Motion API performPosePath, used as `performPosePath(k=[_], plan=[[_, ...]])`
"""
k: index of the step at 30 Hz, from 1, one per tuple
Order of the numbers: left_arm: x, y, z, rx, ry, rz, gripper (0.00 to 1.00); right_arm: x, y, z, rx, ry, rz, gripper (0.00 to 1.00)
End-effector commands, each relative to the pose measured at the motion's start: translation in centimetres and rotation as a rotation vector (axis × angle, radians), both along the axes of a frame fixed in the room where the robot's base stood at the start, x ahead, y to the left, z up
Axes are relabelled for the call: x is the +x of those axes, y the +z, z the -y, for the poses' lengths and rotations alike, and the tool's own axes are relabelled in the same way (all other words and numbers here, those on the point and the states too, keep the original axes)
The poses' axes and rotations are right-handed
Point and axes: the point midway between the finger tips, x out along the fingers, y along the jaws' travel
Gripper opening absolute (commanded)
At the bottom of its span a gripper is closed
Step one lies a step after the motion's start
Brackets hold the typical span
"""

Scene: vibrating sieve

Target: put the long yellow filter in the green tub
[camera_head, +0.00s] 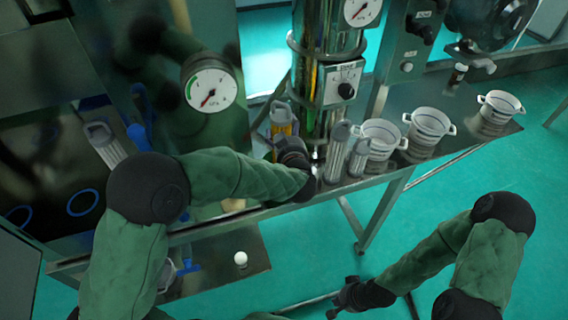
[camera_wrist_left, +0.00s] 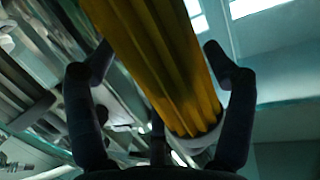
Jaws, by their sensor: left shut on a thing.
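The long yellow filter (camera_head: 283,119) stands upright with a grey cap, at the steel bench beside the upright metal column. In the left wrist view the ribbed yellow filter (camera_wrist_left: 165,62) runs between the two dark fingers. My left gripper (camera_head: 286,142) is shut on this filter; its fingertips are partly hidden by the wrist in the head view. My right gripper (camera_head: 345,300) hangs low over the floor, away from the bench; its fingers are too small and dark to read. I cannot make out a green tub.
White two-handled tubs (camera_head: 428,127) stand on the bench (camera_head: 400,163) at right. Pale grey-capped filters (camera_head: 338,150) stand left of them. Another capped filter (camera_head: 105,146) leans at far left. The column (camera_head: 318,70) and a gauge (camera_head: 210,89) rise behind my left arm.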

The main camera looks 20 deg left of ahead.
Motion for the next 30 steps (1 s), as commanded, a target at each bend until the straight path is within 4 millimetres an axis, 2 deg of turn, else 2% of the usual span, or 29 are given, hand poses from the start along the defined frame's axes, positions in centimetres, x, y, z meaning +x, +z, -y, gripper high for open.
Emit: performPosePath(k=[1, 3, 9, 18, 30], plan=[[0.0, -1.2, 0.0, 0.002, 0.0, -0.004, 0.45, 0.0, -0.3, 0.0, 0.0, 0.0, 0.0, 0.0], [0.0, -2.2, 0.0, 0.001, 0.001, -0.003, 0.45, 0.0, -0.5, 0.0, 0.0, 0.0, 0.0, 0.0], [0.0, -3.7, 0.0, 0.0, 0.001, 0.0, 0.45, 0.0, -0.7, 0.0, 0.0, 0.0, 0.0, 0.0], [0.0, -7.8, 0.0, 0.001, 0.0, -0.001, 0.45, 0.0, -1.5, 0.0, 0.0, 0.0, 0.0, 0.0], [0.0, -8.2, 0.0, 0.0, 0.0, 0.0, 0.45, 0.0, -1.7, 0.0, 0.0, 0.0, 0.0, 0.0]])
